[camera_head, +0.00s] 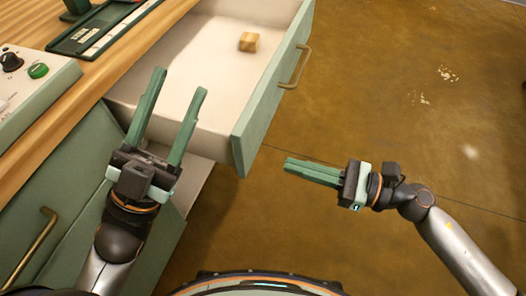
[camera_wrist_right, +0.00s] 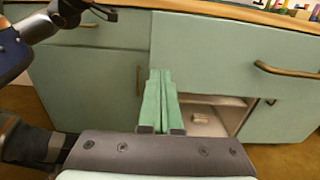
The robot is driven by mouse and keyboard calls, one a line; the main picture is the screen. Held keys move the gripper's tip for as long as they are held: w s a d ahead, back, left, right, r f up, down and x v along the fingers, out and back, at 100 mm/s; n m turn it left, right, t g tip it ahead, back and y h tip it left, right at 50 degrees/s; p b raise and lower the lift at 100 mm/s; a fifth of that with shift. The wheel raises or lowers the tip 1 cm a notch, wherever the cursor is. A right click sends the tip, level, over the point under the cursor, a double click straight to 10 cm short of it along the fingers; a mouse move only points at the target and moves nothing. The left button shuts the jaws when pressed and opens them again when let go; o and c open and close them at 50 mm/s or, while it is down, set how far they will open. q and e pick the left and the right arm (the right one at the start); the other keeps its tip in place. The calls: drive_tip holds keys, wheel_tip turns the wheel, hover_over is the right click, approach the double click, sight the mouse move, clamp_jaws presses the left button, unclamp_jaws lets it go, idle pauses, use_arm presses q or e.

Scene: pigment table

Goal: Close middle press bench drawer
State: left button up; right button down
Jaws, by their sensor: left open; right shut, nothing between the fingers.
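An open drawer (camera_head: 242,139) with a green front and pale interior stands pulled out from the bench in the head view. Its brass handle (camera_head: 296,67) is on the outer face, and a small wooden block (camera_head: 248,41) lies inside. I cannot tell from the label-free fronts whether it is the middle one. My left gripper (camera_head: 181,80) is open, its fingers over the drawer's near side; contact is unclear. My right gripper (camera_head: 287,165) is shut and empty, apart from the front's near lower corner. Its closed fingers also show in the right wrist view (camera_wrist_right: 160,76).
The wooden bench top (camera_head: 70,103) carries a control box (camera_head: 30,80) with a green button and a dark green tray (camera_head: 95,30). A closed green front with a brass handle (camera_head: 33,245) is at lower left. The brown floor (camera_head: 420,60) beyond the drawer is clear.

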sight(247, 152)
use_arm(q)
drive_tip(key=w+f+n+y, duration=0.3)
drive_tip(key=shift+a+f+y+p, duration=0.3)
drive_tip(key=shift+f+y+p, duration=0.05)
drive_tip(key=shift+f+y, duration=0.05)
use_arm(e)
drive_tip(key=x, duration=0.7)
drive_tip(key=shift+a, duration=0.1)
